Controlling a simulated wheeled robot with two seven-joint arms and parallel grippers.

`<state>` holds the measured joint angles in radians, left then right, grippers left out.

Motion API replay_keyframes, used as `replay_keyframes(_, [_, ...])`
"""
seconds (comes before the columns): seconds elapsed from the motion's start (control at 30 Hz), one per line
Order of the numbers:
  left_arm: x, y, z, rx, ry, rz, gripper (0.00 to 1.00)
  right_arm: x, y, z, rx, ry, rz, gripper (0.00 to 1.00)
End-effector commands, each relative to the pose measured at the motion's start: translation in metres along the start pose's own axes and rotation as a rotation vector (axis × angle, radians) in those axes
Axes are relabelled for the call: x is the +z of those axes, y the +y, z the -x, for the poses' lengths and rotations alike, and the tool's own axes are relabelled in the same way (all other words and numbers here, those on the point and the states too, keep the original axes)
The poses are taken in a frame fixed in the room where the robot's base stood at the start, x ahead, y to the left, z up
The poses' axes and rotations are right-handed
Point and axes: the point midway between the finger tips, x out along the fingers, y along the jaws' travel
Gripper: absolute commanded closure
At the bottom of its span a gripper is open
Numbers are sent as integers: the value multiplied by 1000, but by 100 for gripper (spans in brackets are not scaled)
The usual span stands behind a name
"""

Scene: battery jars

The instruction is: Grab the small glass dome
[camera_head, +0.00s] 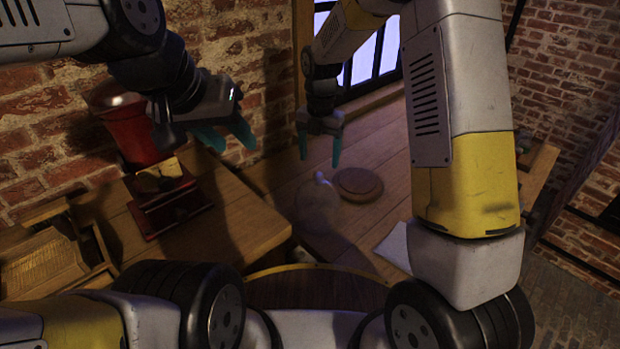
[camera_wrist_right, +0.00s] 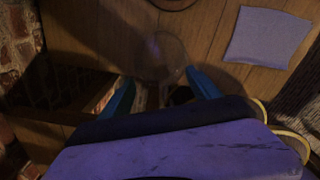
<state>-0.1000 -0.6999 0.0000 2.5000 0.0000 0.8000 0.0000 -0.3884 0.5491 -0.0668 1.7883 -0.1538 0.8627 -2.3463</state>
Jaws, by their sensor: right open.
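A small clear glass dome (camera_head: 317,202) with a knob on top stands on the wooden surface, left of a round wooden disc (camera_head: 359,184). It is faint and see-through. It also shows in the right wrist view (camera_wrist_right: 161,58), beyond the fingertips and roughly centred between them. My right gripper (camera_head: 320,157) hangs above and behind the dome in the head view, fingers pointing down, open and empty. Its blue fingers show apart in the right wrist view (camera_wrist_right: 161,85). My left gripper (camera_head: 230,141) is in the air further left, open and empty, its teal fingers apart.
A red machine (camera_head: 130,130) with a square base stands on the left table. A wooden washboard-like item (camera_head: 42,265) lies further left. A pale sheet (camera_head: 394,246) lies right of the dome and also shows in the right wrist view (camera_wrist_right: 267,38). Brick walls and a window stand behind.

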Motion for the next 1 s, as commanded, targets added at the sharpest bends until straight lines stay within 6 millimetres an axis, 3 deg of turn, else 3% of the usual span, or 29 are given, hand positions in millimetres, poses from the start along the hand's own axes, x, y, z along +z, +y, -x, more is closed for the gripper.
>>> replay_keyframes(0.5, [0,0,0,0,0,0,60,-7,0,-66,-2,3,1,28])
replay_keyframes(0.83, [0,0,0,0,0,0,60,-6,0,-75,0,0,-1,28])
replay_keyframes(0.87, [0,0,0,0,0,0,60,-6,0,-75,0,0,-1,30])
replay_keyframes(1.0, [0,0,0,0,0,0,60,-6,0,-75,0,0,-1,57])
